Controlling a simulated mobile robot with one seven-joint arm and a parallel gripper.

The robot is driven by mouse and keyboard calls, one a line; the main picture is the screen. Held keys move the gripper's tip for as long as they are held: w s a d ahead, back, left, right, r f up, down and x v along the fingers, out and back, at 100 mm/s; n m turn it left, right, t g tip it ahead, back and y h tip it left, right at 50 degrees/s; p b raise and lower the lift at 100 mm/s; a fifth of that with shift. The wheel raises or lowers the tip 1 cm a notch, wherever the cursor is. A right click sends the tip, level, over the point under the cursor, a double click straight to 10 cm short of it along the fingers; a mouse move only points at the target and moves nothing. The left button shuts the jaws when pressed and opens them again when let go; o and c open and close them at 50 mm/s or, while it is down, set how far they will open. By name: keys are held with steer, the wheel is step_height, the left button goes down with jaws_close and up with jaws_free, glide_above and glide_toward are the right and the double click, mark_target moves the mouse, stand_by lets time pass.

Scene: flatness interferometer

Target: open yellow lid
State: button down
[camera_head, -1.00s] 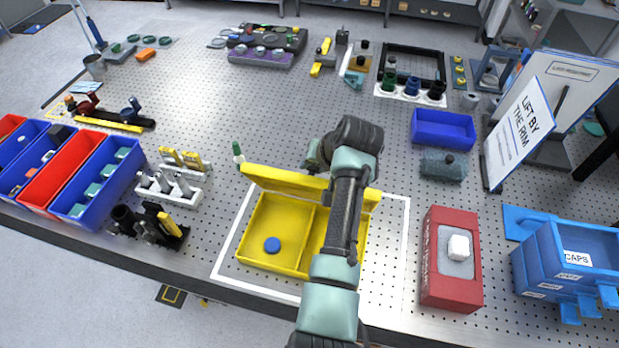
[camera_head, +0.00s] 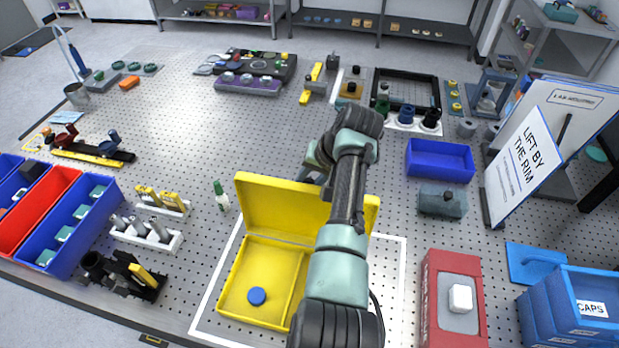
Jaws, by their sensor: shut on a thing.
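The yellow lid (camera_head: 270,205) stands up along the back edge of the yellow box (camera_head: 228,291), with its broad inner face towards me. The box is open at the top. A blue disc (camera_head: 257,296) lies in its left compartment. My gripper (camera_head: 318,174) is at the lid's far upper edge and shut on the lid; its fingertips are mostly hidden behind the lid and my arm. My arm also covers the right part of the lid and box.
A white outline (camera_head: 216,275) surrounds the box on the perforated bench. A green-capped bottle (camera_head: 221,196) stands close to the lid's left. A red block (camera_head: 437,300) with a white cube is to the right.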

steer(key=shift+s+f, duration=0.2)
steer(key=shift+f, duration=0.15)
steer(key=c, duration=1)
jaws_free()
steer(key=shift+c, duration=0.2)
steer(key=o, duration=0.4)
steer(key=shift+w, duration=0.1)
steer(key=shift+r, duration=0.1)
steer(key=shift+d+r, duration=0.2)
steer(key=shift+r, duration=0.4)
steer(key=b+v, duration=0.3)
steer(key=v, duration=0.8)
steer(key=shift+d+r, duration=0.1)
steer(key=shift+r, duration=0.2)
